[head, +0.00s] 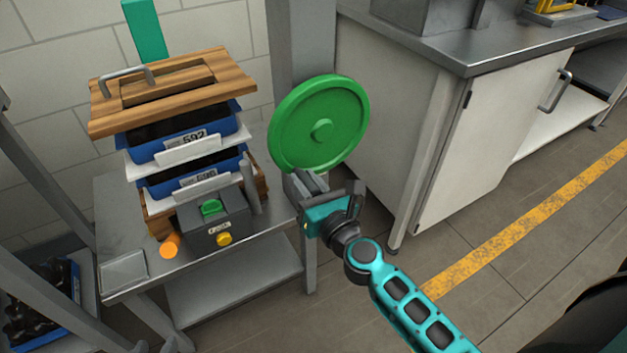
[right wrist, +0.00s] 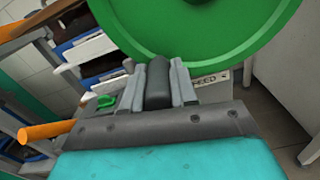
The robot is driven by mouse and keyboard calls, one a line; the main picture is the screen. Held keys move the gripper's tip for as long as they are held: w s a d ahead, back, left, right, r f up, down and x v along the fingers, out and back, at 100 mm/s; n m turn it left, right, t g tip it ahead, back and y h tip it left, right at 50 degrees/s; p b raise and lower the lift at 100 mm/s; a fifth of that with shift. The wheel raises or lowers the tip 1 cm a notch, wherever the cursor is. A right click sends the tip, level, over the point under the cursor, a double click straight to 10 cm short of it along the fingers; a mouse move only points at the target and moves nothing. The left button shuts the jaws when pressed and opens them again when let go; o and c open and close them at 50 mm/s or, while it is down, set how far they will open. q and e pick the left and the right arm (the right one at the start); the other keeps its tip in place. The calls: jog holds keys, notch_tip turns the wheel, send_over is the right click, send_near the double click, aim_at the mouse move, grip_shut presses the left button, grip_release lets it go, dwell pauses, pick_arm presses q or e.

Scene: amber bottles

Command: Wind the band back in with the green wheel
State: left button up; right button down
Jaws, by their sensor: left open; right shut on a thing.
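The large green wheel (head: 335,105) stands upright at the right end of the metal bench, with a small round hub at its middle. It fills the top of the right wrist view (right wrist: 200,25). My right gripper (head: 306,183) is at the wheel's lower edge. In the right wrist view its fingers are shut on a dark grip (right wrist: 157,84) in front of the wheel. My left gripper is not in view. I cannot make out the band for certain; a flat teal strip (head: 146,32) rises behind the stack.
On the bench (head: 118,238) stand blue crates (head: 165,150) under a wooden lid (head: 205,82). A grey control box (head: 212,228) with green and yellow knobs and an orange cylinder (head: 170,245) are in front. A steel counter (head: 450,40) stands right; the floor before it is clear.

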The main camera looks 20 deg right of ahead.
jog(key=shift+a+r+m, duration=0.5)
jog(key=shift+m, duration=0.2)
jog(key=c, duration=0.9)
grip_release()
jog(key=shift+s+d+b, duration=0.2)
jog(key=shift+s+b, duration=0.55)
jog(key=shift+s, duration=1.4)
jog(key=shift+s+d+b, duration=0.15)
jog(key=shift+s+b, duration=0.65)
jog(key=shift+s, duration=1.35)
jog(key=shift+s+d+b, duration=0.2)
jog(key=shift+s+b, duration=0.55)
jog(key=shift+s, duration=1.4)
